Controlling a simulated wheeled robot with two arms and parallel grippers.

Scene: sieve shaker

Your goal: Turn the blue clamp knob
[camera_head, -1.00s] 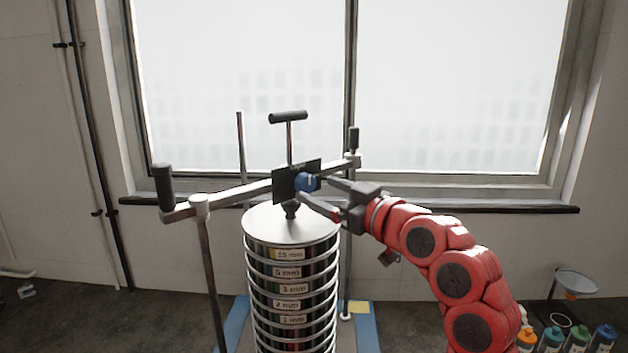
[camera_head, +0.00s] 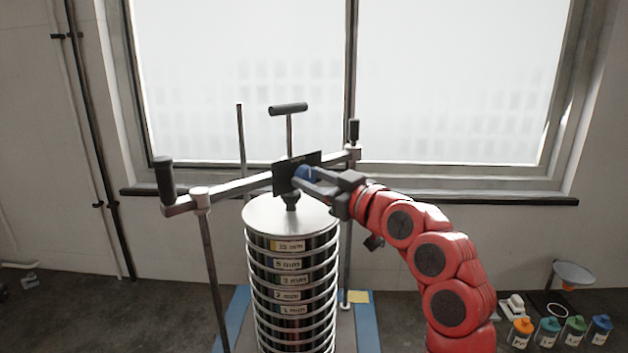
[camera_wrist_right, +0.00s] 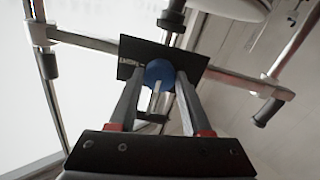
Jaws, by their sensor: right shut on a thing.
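The blue clamp knob (camera_head: 304,173) sits on the front of a black plate (camera_head: 284,180) on the shaker's crossbar. My right gripper (camera_head: 311,181) reaches it from the right and is shut on it, partly covering it. In the right wrist view the blue knob (camera_wrist_right: 159,74) lies between the tips of the two grey fingers (camera_wrist_right: 158,84), in front of the black plate (camera_wrist_right: 190,60). My left gripper is not in view.
The sieve stack (camera_head: 290,270) with size labels stands below the crossbar (camera_head: 235,188). A T-handle (camera_head: 288,110) rises above the plate, and upright rods flank the stack. Several coloured bottles (camera_head: 548,331) and a funnel (camera_head: 574,274) are at the lower right.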

